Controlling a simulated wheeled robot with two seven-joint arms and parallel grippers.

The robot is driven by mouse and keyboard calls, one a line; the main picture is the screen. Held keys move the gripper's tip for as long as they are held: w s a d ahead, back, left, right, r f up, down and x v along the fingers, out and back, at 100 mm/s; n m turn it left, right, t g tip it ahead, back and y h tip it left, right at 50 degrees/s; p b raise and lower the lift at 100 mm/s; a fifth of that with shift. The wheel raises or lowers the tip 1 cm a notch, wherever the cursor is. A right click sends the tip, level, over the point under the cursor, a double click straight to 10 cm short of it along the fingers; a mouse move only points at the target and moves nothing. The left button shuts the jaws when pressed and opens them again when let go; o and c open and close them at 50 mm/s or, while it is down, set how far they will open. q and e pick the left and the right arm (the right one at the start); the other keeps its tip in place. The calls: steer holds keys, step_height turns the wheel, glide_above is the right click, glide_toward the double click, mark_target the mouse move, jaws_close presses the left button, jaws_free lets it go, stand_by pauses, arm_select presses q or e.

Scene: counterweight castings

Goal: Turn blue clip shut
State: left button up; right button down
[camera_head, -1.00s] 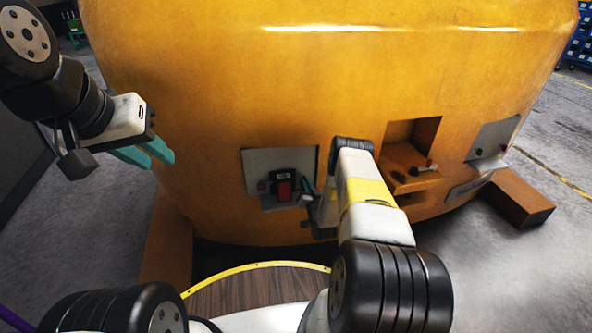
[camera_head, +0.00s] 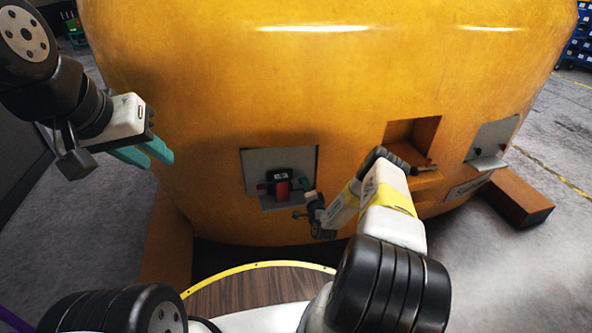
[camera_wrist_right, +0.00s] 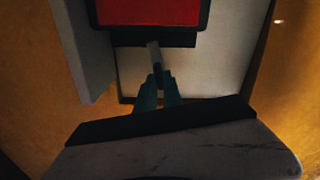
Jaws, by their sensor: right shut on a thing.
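My right gripper (camera_head: 309,197) is at the right side of a black and red device (camera_head: 281,188) in the grey-framed recess of the yellow casting. In the right wrist view its teal fingers (camera_wrist_right: 158,92) are closed on a small light grey bar (camera_wrist_right: 153,54) with a dark part, just below the red and black block (camera_wrist_right: 150,12). The light is dim there, and I cannot make out a clearly blue clip or tell whether this bar is it. My left gripper (camera_head: 150,158) is open and empty, in the air left of the recess.
The grey plate (camera_head: 251,166) frames the recess. A brown foot (camera_head: 520,196) of the casting stands on the floor.

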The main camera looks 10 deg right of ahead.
steer(key=shift+m, duration=1.3)
steer(key=c, duration=1.5)
jaws_free()
steer(key=s, duration=0.7)
steer(key=shift+s+d, duration=0.15)
steer(key=shift+s, duration=0.2)
steer(key=shift+f, duration=0.1)
